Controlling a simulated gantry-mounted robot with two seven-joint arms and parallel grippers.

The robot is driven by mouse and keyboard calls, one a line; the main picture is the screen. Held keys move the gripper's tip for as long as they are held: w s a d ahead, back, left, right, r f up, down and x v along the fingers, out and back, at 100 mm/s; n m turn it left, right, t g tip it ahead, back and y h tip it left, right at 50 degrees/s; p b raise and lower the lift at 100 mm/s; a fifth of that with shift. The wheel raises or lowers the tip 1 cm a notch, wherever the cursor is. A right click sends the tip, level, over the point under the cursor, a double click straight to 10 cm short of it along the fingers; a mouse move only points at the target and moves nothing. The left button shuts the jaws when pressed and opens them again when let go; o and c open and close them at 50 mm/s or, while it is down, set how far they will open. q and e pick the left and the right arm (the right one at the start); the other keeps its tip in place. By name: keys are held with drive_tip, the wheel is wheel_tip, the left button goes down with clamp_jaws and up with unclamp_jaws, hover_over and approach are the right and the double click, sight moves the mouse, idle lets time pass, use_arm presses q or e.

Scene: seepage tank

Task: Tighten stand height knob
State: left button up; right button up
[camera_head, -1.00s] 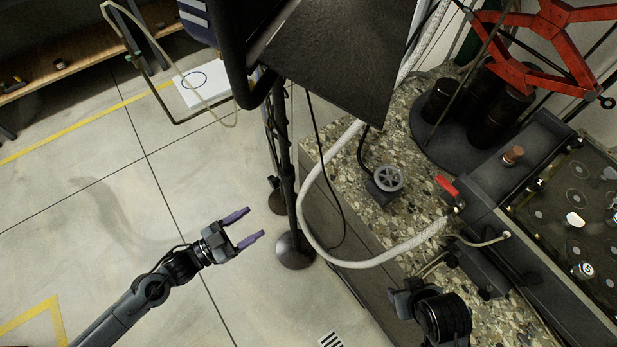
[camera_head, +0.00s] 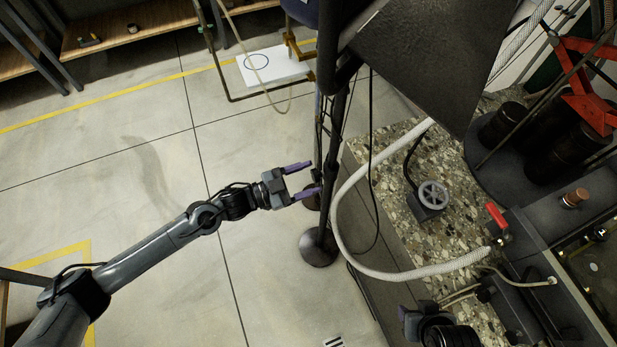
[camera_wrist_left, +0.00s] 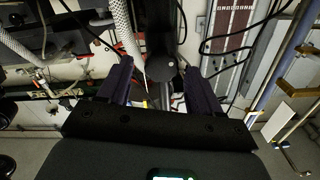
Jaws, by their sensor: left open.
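The black stand (camera_head: 336,150) is an upright pole on a round foot, with a dark panel (camera_head: 430,60) at its top. My left gripper (camera_head: 311,179) has purple fingers and is open, its tips close to the pole's left side. In the left wrist view a dark round knob-like part (camera_wrist_left: 166,69) appears between the open fingers, just beyond the tips of the gripper (camera_wrist_left: 160,75). I cannot tell if the fingers touch it. The knob is not clear in the head view.
A pale hose (camera_head: 345,215) loops right of the stand, with a black cable beside it. A stone-topped bench (camera_head: 400,180) carries a grey wheel (camera_head: 433,194), a red-handled valve (camera_head: 497,216) and a tank (camera_head: 590,270). The floor at left is clear.

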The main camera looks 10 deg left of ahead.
use_arm(q)
drive_tip(key=shift+w+d, duration=0.15)
drive_tip(key=shift+d, duration=0.05)
drive_tip(key=c, duration=1)
drive_tip(key=shift+c, duration=0.2)
